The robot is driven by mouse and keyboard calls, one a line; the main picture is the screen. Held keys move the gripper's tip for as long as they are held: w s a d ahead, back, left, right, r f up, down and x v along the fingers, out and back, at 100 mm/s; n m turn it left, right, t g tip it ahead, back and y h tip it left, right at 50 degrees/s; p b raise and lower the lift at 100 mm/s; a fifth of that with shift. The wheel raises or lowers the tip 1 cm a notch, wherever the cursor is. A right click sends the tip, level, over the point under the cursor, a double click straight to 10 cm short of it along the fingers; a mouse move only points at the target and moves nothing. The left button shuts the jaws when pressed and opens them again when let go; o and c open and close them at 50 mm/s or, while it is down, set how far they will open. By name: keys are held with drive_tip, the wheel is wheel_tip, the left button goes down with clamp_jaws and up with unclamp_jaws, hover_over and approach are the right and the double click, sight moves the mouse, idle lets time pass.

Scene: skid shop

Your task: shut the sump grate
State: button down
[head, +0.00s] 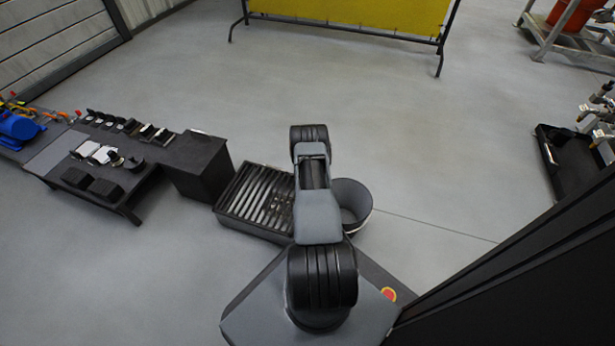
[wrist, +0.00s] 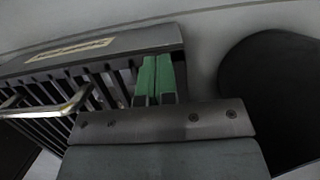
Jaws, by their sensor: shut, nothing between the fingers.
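The sump grate (head: 257,197) is a set of parallel slats in a dark rectangular frame on the floor, left of my arm in the head view. In the wrist view, the grate's dark bars (wrist: 113,84) fill the left side. A pale metal handle (wrist: 45,108) stands out from them at far left. A dark rim with a pale label strip (wrist: 70,49) runs along the far side. My gripper (wrist: 157,62) is shut and empty, its green fingers by the right end of the bars. Contact is unclear. In the head view my arm hides the gripper and the grate's right edge.
A round dark bin (head: 354,198) stands right of my arm; its dark form (wrist: 275,90) fills the right of the wrist view. A low dark bench (head: 150,165) with parts stands left. A yellow screen (head: 350,14) is at the back. Open floor lies beyond the grate.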

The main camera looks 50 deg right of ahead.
drive_tip(key=shift+s+f, duration=0.45)
drive_tip(key=shift+f, duration=0.15)
drive_tip(key=shift+r, duration=0.1)
wheel_tip(320, 180, up, 16)
drive_tip(key=w+f+p, duration=0.1)
drive_tip(key=p, duration=0.7)
drive_tip(key=w+a+r+m+p, duration=0.25)
drive_tip(key=a+r+p, duration=0.3)
drive_tip(key=r, duration=0.85)
drive_tip(key=w+a+r+m+t+p, duration=0.1)
drive_tip(key=a+r+m+p, duration=0.4)
drive_tip(key=r, duration=0.9)
drive_tip(key=w+a+r+m+p, duration=0.2)
drive_tip(key=a+r+p, duration=0.35)
drive_tip(key=r, duration=0.85)
drive_tip(key=s+a+r+m+y+p, duration=0.1)
drive_tip(key=s+a+r+m+p, duration=0.3)
drive_tip(key=r, duration=0.6)
drive_tip(key=s+a+r+m+t+p, duration=0.1)
drive_tip(key=s+a+r+m+p, duration=0.3)
drive_tip(key=s+a+r+p, duration=0.3)
drive_tip(key=s+a+r+m+y+p, duration=0.1)
drive_tip(key=s+a+r+m+p, duration=0.4)
drive_tip(key=s+a+r, duration=0.3)
drive_tip(key=a+r+p, duration=0.1)
drive_tip(key=a+r, duration=0.3)
drive_tip(key=r, duration=0.2)
drive_tip(key=shift+s+a+r+y, duration=0.15)
drive_tip(key=shift+s+r+y, duration=0.15)
drive_tip(key=shift+r, duration=0.1)
